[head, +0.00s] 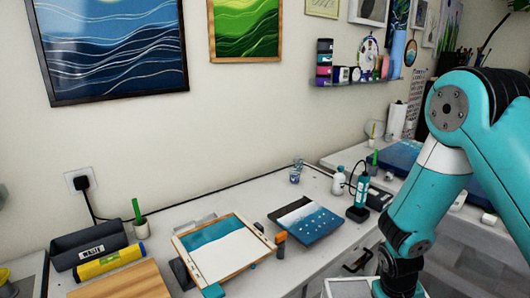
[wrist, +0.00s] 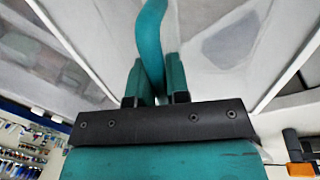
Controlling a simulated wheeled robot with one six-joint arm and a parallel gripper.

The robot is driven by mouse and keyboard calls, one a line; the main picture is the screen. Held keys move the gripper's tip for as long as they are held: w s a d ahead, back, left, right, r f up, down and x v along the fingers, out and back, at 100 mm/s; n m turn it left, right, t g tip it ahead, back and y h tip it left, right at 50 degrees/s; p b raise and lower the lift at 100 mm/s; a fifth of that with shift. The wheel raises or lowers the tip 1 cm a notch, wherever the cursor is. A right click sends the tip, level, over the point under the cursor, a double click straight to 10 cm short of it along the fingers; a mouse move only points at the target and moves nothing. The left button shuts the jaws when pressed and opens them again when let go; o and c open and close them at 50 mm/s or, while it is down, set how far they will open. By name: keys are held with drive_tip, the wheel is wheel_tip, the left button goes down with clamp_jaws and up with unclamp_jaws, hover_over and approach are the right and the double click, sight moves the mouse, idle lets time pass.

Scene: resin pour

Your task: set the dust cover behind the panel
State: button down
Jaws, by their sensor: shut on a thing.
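My gripper (wrist: 154,92) is shut on a curved teal handle (wrist: 151,45) in the wrist view. The handle belongs to what looks like the dust cover (wrist: 225,50), a clear, greyish sheet with pale edges. In the head view, a white-edged corner of the cover (head: 350,288) shows at the bottom, beside my arm; the jaws are out of that view. A wood-framed panel (head: 246,268), teal and white, lies on the workbench left of the cover. A smaller black, white and blue panel (head: 308,222) lies behind it to the right. I cannot tell which panel is meant.
An orange and grey tool (head: 281,240) stands between the panels. A teal bottle (head: 361,190), a white bottle (head: 338,181) and a clear cup (head: 296,172) stand at the back. A yellow roll (head: 108,262) and a grey bin (head: 88,243) are left. Some bare bench (head: 187,215) shows near the wall.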

wheel_tip(320, 180, down, 4)
drive_tip(key=shift+r+b, duration=0.2)
drive_tip(key=shift+b, duration=0.5)
wheel_tip(320, 180, up, 18)
drive_tip(key=p, duration=1.4)
drive_tip(key=shift+d, duration=0.15)
